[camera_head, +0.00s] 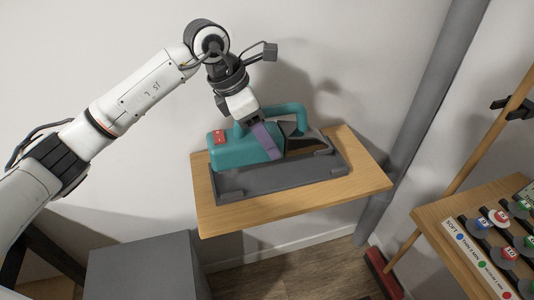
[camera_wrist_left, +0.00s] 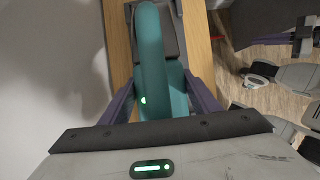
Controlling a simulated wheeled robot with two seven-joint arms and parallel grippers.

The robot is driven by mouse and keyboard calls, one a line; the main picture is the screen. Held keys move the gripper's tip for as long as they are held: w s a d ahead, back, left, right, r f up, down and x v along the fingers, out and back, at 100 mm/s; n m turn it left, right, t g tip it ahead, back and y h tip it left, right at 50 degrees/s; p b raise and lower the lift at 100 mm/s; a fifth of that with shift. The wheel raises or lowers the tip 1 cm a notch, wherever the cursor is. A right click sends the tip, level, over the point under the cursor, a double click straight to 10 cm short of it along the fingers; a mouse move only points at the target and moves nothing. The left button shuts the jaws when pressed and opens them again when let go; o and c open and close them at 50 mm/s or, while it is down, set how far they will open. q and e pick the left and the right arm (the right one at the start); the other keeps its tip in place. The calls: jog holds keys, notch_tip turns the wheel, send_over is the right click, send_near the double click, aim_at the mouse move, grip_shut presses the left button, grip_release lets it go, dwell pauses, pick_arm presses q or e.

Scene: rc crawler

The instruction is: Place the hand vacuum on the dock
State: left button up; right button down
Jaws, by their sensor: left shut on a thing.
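The hand vacuum (camera_head: 235,151) is teal with a red button, a dark nose at the right and a looped handle on top. It lies level at the dark grey dock (camera_head: 285,177), over its rear part; I cannot tell whether it rests fully on it.
The dock sits on a wooden wall shelf (camera_head: 360,170), with bare wood around it. A grey pipe (camera_head: 425,100) rises just right of the shelf. A grey box (camera_head: 148,272) stands below left. A wooden table (camera_head: 450,213) with several coloured knobs is at the right.

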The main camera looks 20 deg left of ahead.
pick_arm(q)
jog(key=shift+f, duration=2.3)
jog(key=shift+f, duration=0.1)
jog(key=o, duration=1.1)
jog(key=shift+f, duration=0.2)
jog(key=o, duration=0.5)
jog(key=shift+r, duration=0.1)
jog(key=shift+c, duration=0.2)
jog(key=shift+r, duration=0.1)
jog(key=v, duration=1.2)
jog(key=shift+s, duration=0.1)
